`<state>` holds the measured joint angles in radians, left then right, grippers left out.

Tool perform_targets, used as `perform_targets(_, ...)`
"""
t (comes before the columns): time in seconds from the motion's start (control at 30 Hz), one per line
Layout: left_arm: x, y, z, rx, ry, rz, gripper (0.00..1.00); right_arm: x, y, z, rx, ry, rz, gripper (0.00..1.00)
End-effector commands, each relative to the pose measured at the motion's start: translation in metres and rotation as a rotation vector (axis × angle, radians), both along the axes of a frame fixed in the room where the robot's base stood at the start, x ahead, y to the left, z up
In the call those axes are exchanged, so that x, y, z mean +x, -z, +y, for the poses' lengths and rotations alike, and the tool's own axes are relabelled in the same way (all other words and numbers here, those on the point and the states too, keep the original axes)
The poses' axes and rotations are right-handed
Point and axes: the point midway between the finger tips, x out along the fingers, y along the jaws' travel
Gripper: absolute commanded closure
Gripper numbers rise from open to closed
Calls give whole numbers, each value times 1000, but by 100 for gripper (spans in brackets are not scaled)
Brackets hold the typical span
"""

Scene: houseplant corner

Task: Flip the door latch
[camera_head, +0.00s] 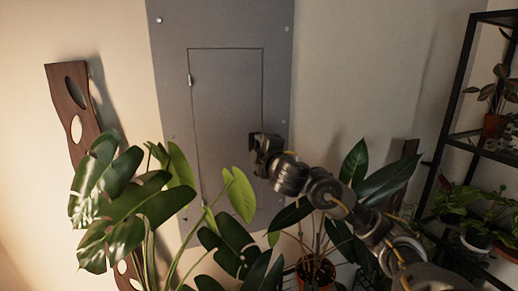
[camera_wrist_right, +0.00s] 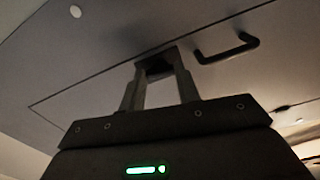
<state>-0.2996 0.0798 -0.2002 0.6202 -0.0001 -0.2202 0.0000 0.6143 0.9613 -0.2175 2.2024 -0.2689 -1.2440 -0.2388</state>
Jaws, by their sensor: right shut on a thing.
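The grey door (camera_head: 225,110) is set in a tall grey wall panel (camera_head: 171,60) and looks closed. A small dark latch (camera_wrist_right: 155,69) sits at the door's right edge. My right gripper (camera_head: 257,142) reaches it from the lower right; in the right wrist view the fingertips (camera_wrist_right: 159,66) are on either side of the latch, shut on it. The gripper hides most of the latch in the head view. A black bar handle (camera_wrist_right: 228,49) stands out from the surface beside the latch, apart from the fingers. My left gripper is not in view.
A large-leaved plant (camera_head: 125,200) stands in front of the panel's lower left. A potted plant (camera_head: 315,270) is below my right arm. A black shelf (camera_head: 450,120) with several plants stands at the right. A brown board with holes (camera_head: 72,100) is on the left wall.

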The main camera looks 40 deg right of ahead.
Motion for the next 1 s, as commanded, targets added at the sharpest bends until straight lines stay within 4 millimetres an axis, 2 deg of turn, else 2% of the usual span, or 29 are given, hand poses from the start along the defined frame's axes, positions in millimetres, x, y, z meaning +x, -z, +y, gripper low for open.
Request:
perform_targets(0.4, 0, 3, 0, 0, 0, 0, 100, 0, -1, 0, -164, 1, 55, 90)
perform_targets(0.93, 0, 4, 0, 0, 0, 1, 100, 0, -1, -1, -185, 1, 64, 90)
perform_targets(0.97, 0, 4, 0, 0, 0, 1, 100, 0, -1, -1, -185, 1, 64, 66)
perform_targets(1.0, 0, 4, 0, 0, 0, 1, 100, 0, -1, -1, -185, 1, 64, 61)
